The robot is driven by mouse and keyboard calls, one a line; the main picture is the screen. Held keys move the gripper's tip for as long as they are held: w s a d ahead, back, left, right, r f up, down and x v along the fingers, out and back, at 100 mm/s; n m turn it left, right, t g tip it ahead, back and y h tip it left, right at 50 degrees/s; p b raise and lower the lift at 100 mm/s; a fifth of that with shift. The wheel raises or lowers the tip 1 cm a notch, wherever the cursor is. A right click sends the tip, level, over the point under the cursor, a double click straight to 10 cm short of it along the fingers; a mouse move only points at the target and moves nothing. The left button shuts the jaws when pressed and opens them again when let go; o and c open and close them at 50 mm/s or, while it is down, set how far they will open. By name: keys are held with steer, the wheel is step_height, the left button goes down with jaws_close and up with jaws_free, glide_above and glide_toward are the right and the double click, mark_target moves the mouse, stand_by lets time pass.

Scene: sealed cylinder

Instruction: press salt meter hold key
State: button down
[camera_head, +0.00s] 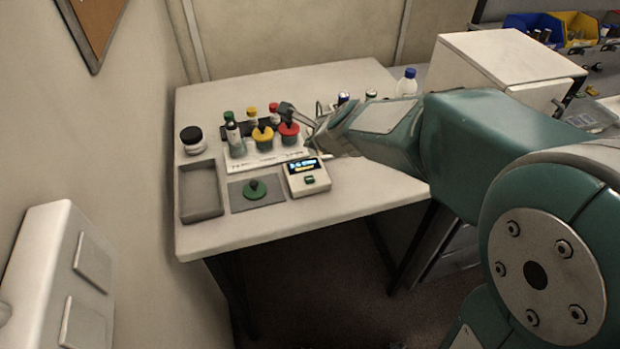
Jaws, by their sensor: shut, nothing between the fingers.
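The salt meter (307,177) is a small cream box with a lit display (302,165) on the table. A small green key (309,180) sits on its front face below the display. My gripper (319,153) is shut and empty, just above and behind the meter's right back edge. It looks apart from the green key. My arm comes in from the right, and the gripper's fingertips are small in this view, so their exact height over the meter is hard to tell.
Left of the meter are a grey pad with a green knobbed lid (255,190) and a grey tray (201,214). Behind stand a yellow-topped pot (263,137), a red-topped pot (289,133) and several bottles. A black-lidded jar (192,140) stands at left. The table's front strip is clear.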

glide_toward(306, 174)
steer(key=shift+w+a+r+x, duration=0.1)
steer(key=shift+r+x, duration=0.05)
steer(key=shift+x, duration=0.7)
steer(key=shift+w+a+r+x, duration=0.1)
steer(key=shift+x, duration=0.8)
steer(key=shift+w+r+x, duration=0.1)
steer(key=shift+r+x, duration=0.05)
steer(key=shift+x, duration=0.7)
steer(key=shift+f, duration=0.1)
steer(key=shift+f, duration=0.25)
steer(key=shift+f, duration=0.4)
stand_by(0.6)
steer(key=shift+r, duration=0.8)
steer(key=shift+r, duration=2.55)
